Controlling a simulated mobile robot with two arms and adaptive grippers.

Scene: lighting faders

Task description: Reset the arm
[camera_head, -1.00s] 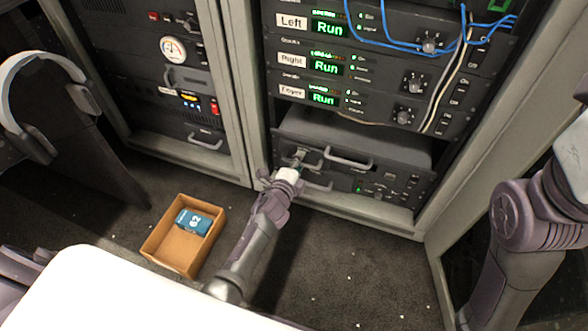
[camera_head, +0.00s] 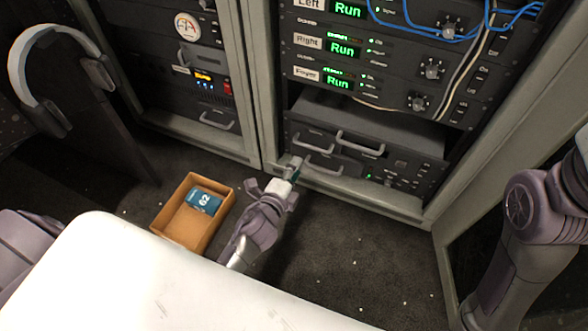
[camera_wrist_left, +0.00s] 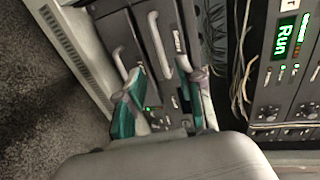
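My left gripper (camera_head: 290,170) is in the middle of the head view, in front of the lower edge of the right-hand rack. In the left wrist view its two teal-padded fingers (camera_wrist_left: 168,100) are spread, with nothing held between them. Beyond them are the rack's bottom unit and its grey handles (camera_wrist_left: 158,42). The bottom unit (camera_head: 410,174) also shows in the head view, with several handles and a small green light. My right arm (camera_head: 535,210) is at the right edge, and its gripper is out of view.
An open cardboard box (camera_head: 167,216) on the dark floor holds a blue pack (camera_head: 205,200) marked 62. Headphones (camera_head: 22,55) hang on a stand at the left. The rack's units labelled Right and Foyer show green "Run" displays (camera_head: 338,84). Blue and white cables hang at the upper right.

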